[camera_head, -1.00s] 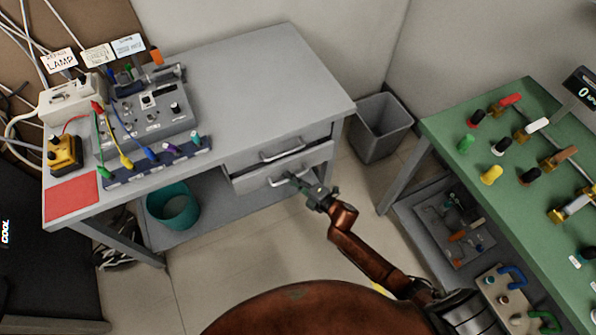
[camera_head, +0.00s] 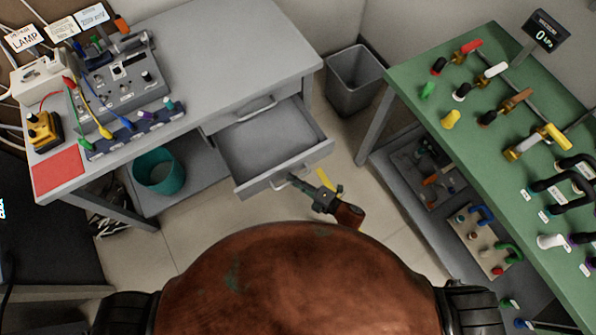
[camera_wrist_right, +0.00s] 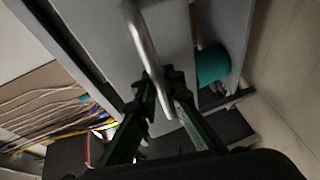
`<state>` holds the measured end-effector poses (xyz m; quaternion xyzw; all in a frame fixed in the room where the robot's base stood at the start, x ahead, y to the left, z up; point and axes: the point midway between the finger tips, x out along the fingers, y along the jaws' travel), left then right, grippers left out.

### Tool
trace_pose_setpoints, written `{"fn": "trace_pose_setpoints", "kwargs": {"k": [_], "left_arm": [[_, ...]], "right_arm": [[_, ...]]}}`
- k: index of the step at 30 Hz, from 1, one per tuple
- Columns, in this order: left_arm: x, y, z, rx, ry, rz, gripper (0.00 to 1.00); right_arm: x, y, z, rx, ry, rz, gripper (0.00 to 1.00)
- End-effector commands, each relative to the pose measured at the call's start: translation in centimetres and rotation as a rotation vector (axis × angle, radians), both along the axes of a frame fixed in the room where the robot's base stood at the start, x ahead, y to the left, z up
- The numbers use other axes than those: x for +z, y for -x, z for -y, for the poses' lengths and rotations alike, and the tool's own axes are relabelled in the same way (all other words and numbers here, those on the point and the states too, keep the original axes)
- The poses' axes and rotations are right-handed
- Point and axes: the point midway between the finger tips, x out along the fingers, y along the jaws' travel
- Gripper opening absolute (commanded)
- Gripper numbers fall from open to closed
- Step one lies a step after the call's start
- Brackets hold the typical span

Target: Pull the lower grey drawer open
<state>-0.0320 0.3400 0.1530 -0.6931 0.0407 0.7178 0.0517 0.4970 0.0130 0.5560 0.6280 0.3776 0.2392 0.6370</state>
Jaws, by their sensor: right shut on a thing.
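The lower grey drawer (camera_head: 262,138) is pulled well out of the grey desk (camera_head: 215,55), and its inside looks empty. Its bar handle (camera_wrist_right: 143,40) runs between the fingers of my right gripper (camera_wrist_right: 158,82) in the right wrist view. My right gripper (camera_head: 300,184) is shut on this handle at the drawer's front in the head view. The upper drawer (camera_head: 250,112) is closed above it. My left gripper is not in view.
A teal bin (camera_head: 160,172) stands on the desk's lower shelf. A grey waste bin (camera_head: 353,80) stands right of the desk. A green table (camera_head: 480,140) with several coloured fittings is at the right. Open floor lies before the drawer.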

Motion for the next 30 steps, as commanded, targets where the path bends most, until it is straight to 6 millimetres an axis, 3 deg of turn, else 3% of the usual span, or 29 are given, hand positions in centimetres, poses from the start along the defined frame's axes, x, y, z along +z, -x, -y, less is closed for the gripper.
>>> {"fn": "trace_pose_setpoints", "kwargs": {"k": [10,11,18,30], "left_arm": [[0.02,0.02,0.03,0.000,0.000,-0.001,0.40],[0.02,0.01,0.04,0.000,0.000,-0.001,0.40],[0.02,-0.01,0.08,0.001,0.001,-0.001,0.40],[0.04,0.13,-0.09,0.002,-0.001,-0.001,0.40]], "right_arm": [[-0.03,0.07,0.12,0.000,0.001,0.001,0.00],[-0.03,0.07,0.12,0.000,0.001,0.001,0.10],[-0.02,0.10,0.11,-0.001,0.000,0.000,0.27],[0.05,0.67,0.80,-0.001,0.000,-0.001,0.27]]}}
